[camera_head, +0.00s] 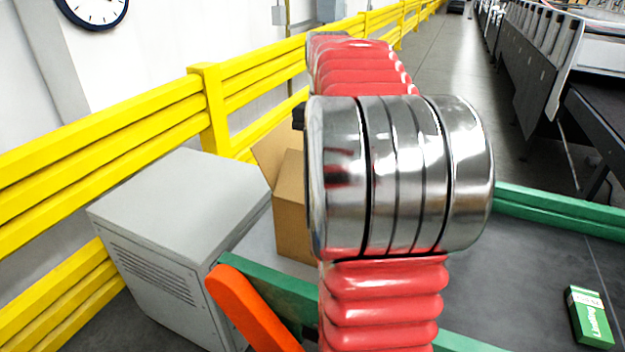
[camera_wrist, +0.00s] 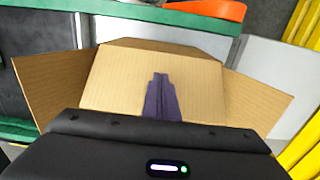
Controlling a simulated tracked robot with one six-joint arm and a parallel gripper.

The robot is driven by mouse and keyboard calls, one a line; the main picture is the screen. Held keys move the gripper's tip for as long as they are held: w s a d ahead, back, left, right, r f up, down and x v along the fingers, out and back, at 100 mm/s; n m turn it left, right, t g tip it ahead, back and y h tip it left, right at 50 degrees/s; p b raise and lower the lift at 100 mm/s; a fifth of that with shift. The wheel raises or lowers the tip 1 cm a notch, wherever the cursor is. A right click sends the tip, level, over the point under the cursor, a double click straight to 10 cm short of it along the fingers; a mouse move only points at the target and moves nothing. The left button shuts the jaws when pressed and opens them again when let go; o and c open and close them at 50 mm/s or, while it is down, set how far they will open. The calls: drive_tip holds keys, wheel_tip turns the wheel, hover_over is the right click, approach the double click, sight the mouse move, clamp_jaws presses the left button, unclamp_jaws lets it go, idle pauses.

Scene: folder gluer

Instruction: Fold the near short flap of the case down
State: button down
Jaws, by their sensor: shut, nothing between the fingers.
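The brown cardboard case (camera_head: 293,222) stands behind my arm in the head view, mostly hidden, with one flap (camera_head: 277,150) leaning up and outward at left. In the wrist view a broad cardboard panel (camera_wrist: 108,82) lies across the middle, with a narrow strip of cardboard (camera_wrist: 165,46) beyond its top edge. A left flap (camera_wrist: 42,88) and a right flap (camera_wrist: 255,100) spread outward. My gripper (camera_wrist: 160,77), with dark purple fingers, is shut and empty in front of the middle panel. I cannot tell whether it touches. The head view hides my gripper.
A green rail (camera_head: 275,290) and an orange bar (camera_head: 250,310) are on the near side. A grey cabinet (camera_head: 185,205) stands left, before yellow barriers (camera_head: 100,135). A green and white carton (camera_head: 590,316) lies on the dark surface at right.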

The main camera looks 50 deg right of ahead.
drive_tip(key=shift+w+d+f, duration=0.25)
drive_tip(key=shift+d+f, duration=0.05)
drive_tip(key=shift+d, duration=0.5)
drive_tip(key=shift+w+d+f, duration=0.3)
drive_tip(key=shift+d+f, duration=0.5)
drive_tip(key=shift+d, duration=0.1)
drive_tip(key=shift+w+d+f, duration=0.25)
drive_tip(key=shift+d+f, duration=0.35)
drive_tip(key=shift+f, duration=0.35)
drive_tip(key=shift+r, duration=0.1)
drive_tip(key=shift+r, duration=4.4)
